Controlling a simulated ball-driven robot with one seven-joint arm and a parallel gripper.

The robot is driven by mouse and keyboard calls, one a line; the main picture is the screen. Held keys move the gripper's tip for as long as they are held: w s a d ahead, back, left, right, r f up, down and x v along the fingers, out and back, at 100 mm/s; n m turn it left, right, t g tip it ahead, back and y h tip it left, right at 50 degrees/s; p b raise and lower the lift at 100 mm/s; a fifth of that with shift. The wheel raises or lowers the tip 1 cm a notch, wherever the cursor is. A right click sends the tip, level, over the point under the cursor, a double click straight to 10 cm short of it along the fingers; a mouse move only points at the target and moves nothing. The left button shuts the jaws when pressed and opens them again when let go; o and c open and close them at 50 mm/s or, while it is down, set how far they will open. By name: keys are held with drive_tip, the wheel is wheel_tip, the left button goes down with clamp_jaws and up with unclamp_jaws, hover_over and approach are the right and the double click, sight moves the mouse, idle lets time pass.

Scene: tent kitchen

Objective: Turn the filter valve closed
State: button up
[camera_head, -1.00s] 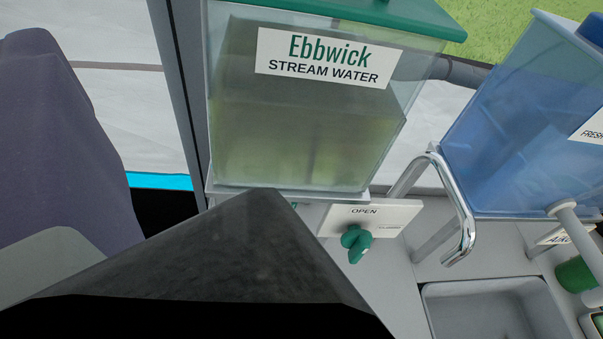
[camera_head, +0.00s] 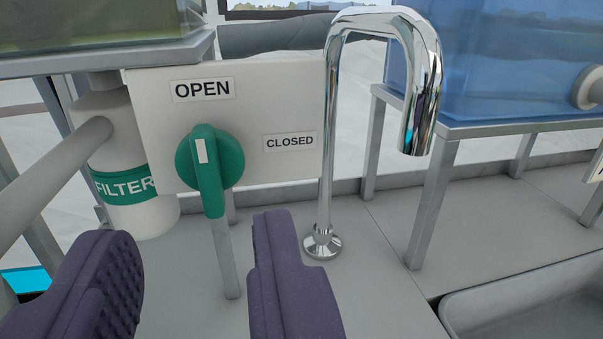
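The green filter valve (camera_head: 210,165) is mounted on a white panel (camera_head: 290,92). Its white mark points up toward the OPEN label (camera_head: 202,89), and its long handle end hangs down. The CLOSED label (camera_head: 290,142) is to the right of the valve. My gripper (camera_head: 195,245) has two purple fingers spread wide apart, with nothing between them in the picture. The fingers show at the lower left and lower middle, below and nearer than the valve. The handle's lower end appears above the gap between them. I see no contact.
The white filter cylinder (camera_head: 140,212) and a grey pipe (camera_head: 50,180) stand left of the valve. A chrome tap (camera_head: 420,70) rises close to the panel's right edge. A blue tank (camera_head: 510,70) stands at right, above a sink (camera_head: 540,310). The counter (camera_head: 380,275) between is clear.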

sight(203, 161)
drive_tip(key=b+x, duration=0.1)
drive_tip(key=x, duration=0.5)
drive_tip(key=shift+w+a, duration=0.2)
drive_tip(key=shift+w, duration=0.15)
clamp_jaws()
